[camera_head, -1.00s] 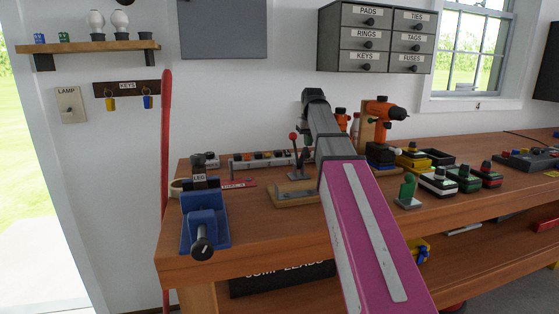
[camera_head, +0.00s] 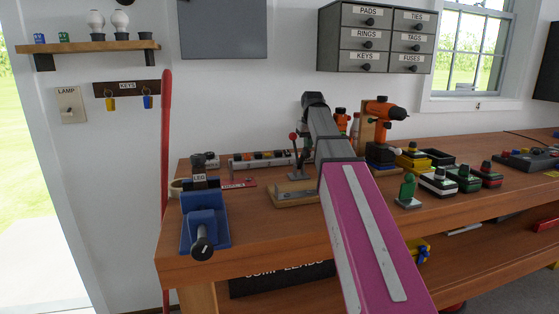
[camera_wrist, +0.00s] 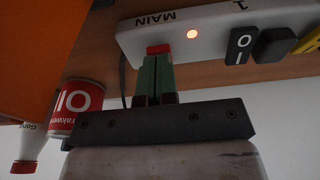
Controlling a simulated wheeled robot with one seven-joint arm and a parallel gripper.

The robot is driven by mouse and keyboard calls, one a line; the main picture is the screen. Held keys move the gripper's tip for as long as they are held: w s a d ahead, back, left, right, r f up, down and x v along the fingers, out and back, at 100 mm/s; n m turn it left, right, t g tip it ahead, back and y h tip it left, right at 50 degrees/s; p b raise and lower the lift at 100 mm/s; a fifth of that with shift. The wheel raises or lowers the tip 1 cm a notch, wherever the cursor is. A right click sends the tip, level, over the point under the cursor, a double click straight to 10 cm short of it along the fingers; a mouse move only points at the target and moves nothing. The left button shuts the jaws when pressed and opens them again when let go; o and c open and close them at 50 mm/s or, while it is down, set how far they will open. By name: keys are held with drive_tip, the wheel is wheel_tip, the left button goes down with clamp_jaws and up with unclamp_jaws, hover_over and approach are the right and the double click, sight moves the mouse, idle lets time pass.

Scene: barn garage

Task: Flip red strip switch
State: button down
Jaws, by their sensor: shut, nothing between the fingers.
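The white power strip (camera_wrist: 207,28) shows at the top of the wrist view, marked MAIN, with a lit orange light (camera_wrist: 193,34). The red switch (camera_wrist: 159,48) sits at its near edge beside the MAIN label. My gripper (camera_wrist: 155,62) is shut and empty, its green fingertips at the red switch, seemingly touching it; the fingers partly cover it. I cannot tell which way the switch is set. In the head view the strip (camera_head: 243,163) lies at the back of the bench; my gripper is hidden there behind my arm.
A red can (camera_wrist: 75,105) and a bottle (camera_wrist: 27,146) stand left of my fingers. In the head view, a red-knobbed lever (camera_head: 294,150) and an orange drill (camera_head: 383,111) flank my arm.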

drive_tip(key=shift+f, duration=0.45)
drive_tip(key=shift+r, duration=3.5)
